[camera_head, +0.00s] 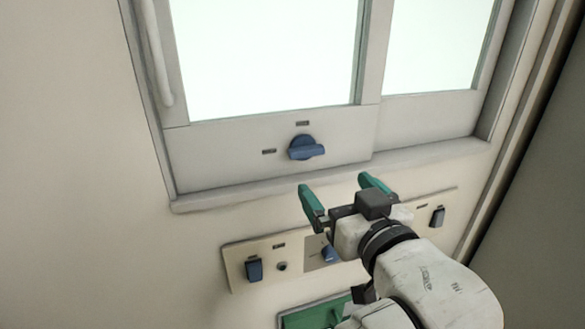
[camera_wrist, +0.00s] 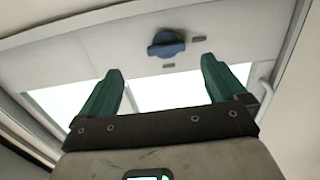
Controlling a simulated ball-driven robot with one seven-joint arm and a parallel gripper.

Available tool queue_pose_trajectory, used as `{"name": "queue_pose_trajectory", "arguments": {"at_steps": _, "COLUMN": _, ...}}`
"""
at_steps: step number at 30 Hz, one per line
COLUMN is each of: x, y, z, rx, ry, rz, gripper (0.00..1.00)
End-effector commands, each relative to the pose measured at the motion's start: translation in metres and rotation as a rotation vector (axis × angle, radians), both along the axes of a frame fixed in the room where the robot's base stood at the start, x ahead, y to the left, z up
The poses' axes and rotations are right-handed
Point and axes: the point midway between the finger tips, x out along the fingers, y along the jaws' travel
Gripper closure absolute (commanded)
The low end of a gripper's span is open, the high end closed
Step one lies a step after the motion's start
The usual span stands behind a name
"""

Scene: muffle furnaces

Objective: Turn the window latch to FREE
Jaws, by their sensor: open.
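The window latch (camera_head: 305,148) is a blue knob with a bar handle on the window's lower rail. In the head view its bar lies roughly level, pointing right. One small label sits above it and one to its left; their text is too small to read. The latch also shows in the wrist view (camera_wrist: 166,44), beyond and between the fingertips. My gripper (camera_head: 338,185) has green fingers. It is open and empty, below and to the right of the latch, apart from it. The fingers also show in the wrist view (camera_wrist: 160,65).
Below the sill (camera_head: 330,176) is a wall panel (camera_head: 300,262) with dark blue switches (camera_head: 254,269) (camera_head: 437,216) and a blue knob (camera_head: 329,253) partly behind my gripper. A green thing (camera_head: 310,316) is at the bottom. A white vertical handle (camera_head: 157,50) is at the window's left. The wall left is bare.

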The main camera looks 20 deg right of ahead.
Motion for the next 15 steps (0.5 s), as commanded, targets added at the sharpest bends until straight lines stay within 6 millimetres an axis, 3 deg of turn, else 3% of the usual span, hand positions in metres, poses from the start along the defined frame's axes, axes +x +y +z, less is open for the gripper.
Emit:
{"name": "queue_pose_trajectory", "arguments": {"at_steps": 3, "x": 0.003, "y": 0.003, "z": 0.016, "rx": 0.007, "ry": -0.042, "rz": 0.003, "gripper": 0.02}}
{"name": "queue_pose_trajectory", "arguments": {"at_steps": 7, "x": 0.015, "y": 0.003, "z": 0.016, "rx": 0.007, "ry": -0.041, "rz": 0.002, "gripper": 0.02}}
{"name": "queue_pose_trajectory", "arguments": {"at_steps": 15, "x": 0.063, "y": 0.003, "z": 0.016, "rx": 0.006, "ry": -0.04, "rz": 0.002, "gripper": 0.02}}
